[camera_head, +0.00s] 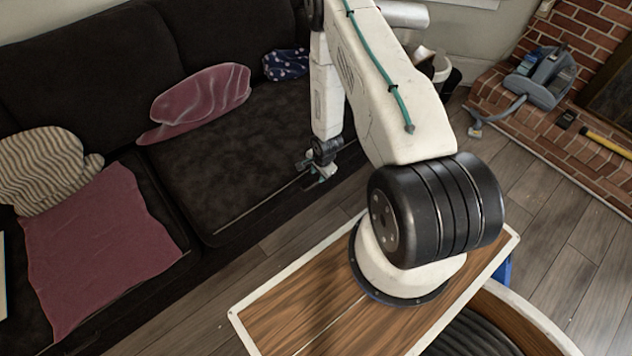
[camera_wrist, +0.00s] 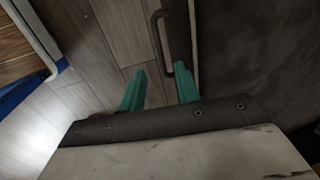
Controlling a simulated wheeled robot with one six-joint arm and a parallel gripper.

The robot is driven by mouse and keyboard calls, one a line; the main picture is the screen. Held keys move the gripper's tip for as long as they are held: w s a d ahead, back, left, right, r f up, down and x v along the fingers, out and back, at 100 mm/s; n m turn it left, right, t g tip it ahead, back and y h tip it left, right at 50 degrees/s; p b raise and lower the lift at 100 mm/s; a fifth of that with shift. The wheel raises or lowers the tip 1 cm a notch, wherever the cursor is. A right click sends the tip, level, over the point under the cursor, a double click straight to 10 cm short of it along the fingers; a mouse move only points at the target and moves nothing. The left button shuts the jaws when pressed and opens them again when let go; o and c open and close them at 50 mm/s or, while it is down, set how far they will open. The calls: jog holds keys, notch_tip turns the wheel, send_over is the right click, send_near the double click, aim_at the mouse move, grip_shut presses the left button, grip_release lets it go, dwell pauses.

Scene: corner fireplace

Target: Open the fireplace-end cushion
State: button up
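The fireplace-end cushion (camera_head: 235,150) is the dark brown seat on the right of the sofa, lying flat. It also shows as a dark surface in the wrist view (camera_wrist: 250,60). A dark bar handle (camera_wrist: 157,42) runs along its front edge in the wrist view; I cannot make it out in the head view. My gripper (camera_head: 320,177) is at the cushion's front edge. In the wrist view its teal fingers (camera_wrist: 160,72) are apart with nothing held between them. The handle's near end lies just beyond the tips, closer to the right finger; contact is unclear.
A pink pillow (camera_head: 200,100) and a dark blue spotted cloth (camera_head: 286,65) lie at the back of this seat. A pink cloth (camera_head: 100,245) and striped pillow (camera_head: 42,170) are on the left seat. Grey floor lies in front.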

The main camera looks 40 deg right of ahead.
aim_at(315, 184)
jog(key=f, duration=0.3)
jog(key=w+f, duration=0.1)
jog(key=f, duration=0.3)
jog(key=shift+w, duration=0.2)
grip_shut()
